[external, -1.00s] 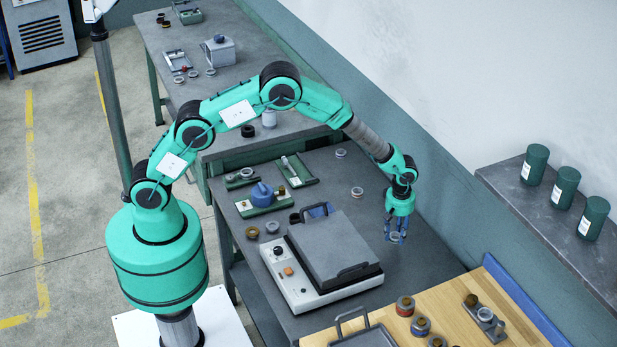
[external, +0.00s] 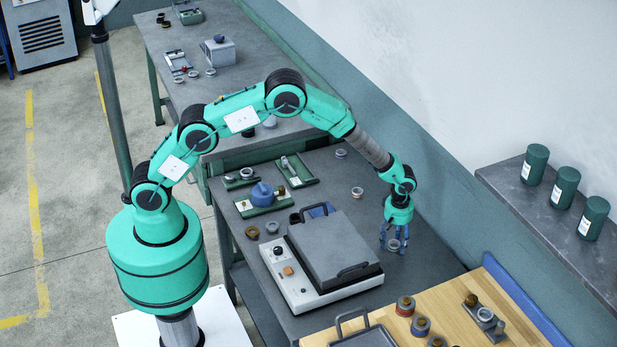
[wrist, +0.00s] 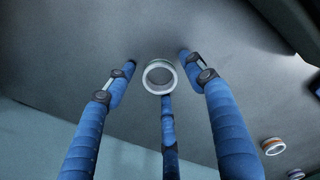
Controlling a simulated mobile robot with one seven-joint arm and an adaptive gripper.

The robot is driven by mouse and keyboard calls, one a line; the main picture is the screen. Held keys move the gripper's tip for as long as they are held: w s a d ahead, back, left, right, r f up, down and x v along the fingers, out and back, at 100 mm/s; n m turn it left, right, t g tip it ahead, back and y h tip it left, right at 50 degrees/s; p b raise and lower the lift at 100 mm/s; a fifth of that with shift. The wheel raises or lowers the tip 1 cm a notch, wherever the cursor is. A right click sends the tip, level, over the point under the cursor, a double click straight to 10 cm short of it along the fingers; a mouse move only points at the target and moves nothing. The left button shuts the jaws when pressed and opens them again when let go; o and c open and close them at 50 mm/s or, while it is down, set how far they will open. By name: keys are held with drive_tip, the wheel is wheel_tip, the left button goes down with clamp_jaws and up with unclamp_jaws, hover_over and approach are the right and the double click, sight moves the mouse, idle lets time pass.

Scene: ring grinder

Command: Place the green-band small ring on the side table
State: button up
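The small ring (wrist: 159,77), pale with a hint of green at its far edge, is below my gripper in the wrist view. It also shows in the external view (external: 394,245), at the dark grey table top (external: 432,257) right of the grinder. My gripper (wrist: 158,70) is open, pointing down, with two blue fingers spread on either side of the ring and clear of it. The third finger ends at the ring's near edge; I cannot tell whether they touch. The ring appears to rest on the table.
The grey-lidded grinder (external: 335,247) stands left of my gripper. An orange-banded ring (external: 357,193) and another ring (external: 340,153) lie farther back. A wooden bench (external: 470,330) with several ring parts is in front. A wall (external: 440,170) rises on the right. Table around the ring is clear.

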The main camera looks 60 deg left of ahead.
drive_tip(key=shift+r, duration=0.15)
wheel_tip(320, 180, up, 12)
drive_tip(key=p, duration=0.2)
idle(0.6)
idle(0.4)
drive_tip(key=shift+r, duration=0.15)
drive_tip(key=s+a+r+m+t, duration=0.1)
drive_tip(key=s+a+r+m, duration=0.1)
drive_tip(key=s+a+r, duration=0.5)
drive_tip(key=s+a+r+m+t, duration=0.1)
drive_tip(key=s+a+r+m, duration=0.15)
drive_tip(key=r, duration=0.95)
drive_tip(key=s+a+r+m+t, duration=0.1)
drive_tip(key=s+a+r+m, duration=0.1)
drive_tip(key=s+a+r, duration=0.55)
drive_tip(key=s+a+r+m+t, duration=0.1)
drive_tip(key=s+a+r+m, duration=0.15)
drive_tip(key=s+r, duration=0.4)
drive_tip(key=s+a+r+m, duration=0.2)
drive_tip(key=s+a+r, duration=0.15)
drive_tip(key=s, duration=0.55)
drive_tip(key=s+a+f+m, duration=0.1)
drive_tip(key=s+a, duration=0.1)
drive_tip(key=s, duration=0.5)
drive_tip(key=s+a+f+m+t, duration=0.1)
drive_tip(key=s+a+m, duration=0.1)
drive_tip(key=s, duration=0.5)
drive_tip(key=shift+s+m+t, duration=0.3)
drive_tip(key=shift+s, duration=0.05)
